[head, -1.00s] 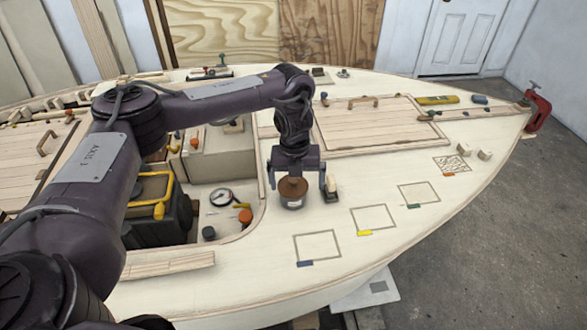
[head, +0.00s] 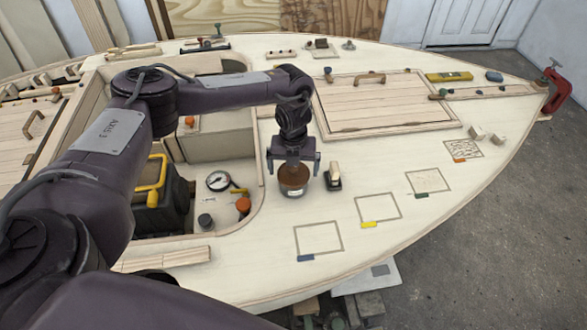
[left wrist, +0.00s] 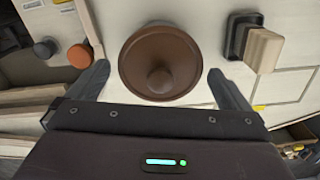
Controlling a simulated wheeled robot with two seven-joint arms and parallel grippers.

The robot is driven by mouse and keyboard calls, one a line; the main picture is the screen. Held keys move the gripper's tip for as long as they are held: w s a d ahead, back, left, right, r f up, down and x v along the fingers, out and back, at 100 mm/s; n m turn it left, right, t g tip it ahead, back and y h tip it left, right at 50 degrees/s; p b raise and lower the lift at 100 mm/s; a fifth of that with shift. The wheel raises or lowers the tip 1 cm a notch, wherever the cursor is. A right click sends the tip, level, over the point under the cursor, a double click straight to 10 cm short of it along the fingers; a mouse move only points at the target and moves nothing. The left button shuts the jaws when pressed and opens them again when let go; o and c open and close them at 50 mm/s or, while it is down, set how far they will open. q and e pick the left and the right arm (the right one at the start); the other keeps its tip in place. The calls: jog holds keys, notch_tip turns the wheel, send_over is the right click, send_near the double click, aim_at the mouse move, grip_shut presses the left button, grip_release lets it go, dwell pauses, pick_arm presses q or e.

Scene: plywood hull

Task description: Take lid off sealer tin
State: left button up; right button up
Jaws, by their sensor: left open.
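The sealer tin (head: 292,190) stands on the pale plywood deck, with its round brown lid (left wrist: 160,60) on top. The lid has a small knob at its centre, seen from above in the left wrist view. My left gripper (head: 293,168) is open and points down above the tin. In the left wrist view its fingers (left wrist: 165,85) stand on either side of the lid, with gaps between them and the rim. The tin body is mostly hidden beneath the lid in that view. My right gripper is not in view.
A wood-handled block tool (head: 333,178) stands close to the right of the tin. The cockpit opening at left holds a pressure gauge (head: 218,181), an orange cap (head: 243,205) and a dark case with a yellow handle (head: 152,185). Marked squares (head: 318,238) line the clear deck at right.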

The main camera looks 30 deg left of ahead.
pick_arm(q)
jog(key=c, duration=0.8)
jog(key=shift+r, duration=0.1)
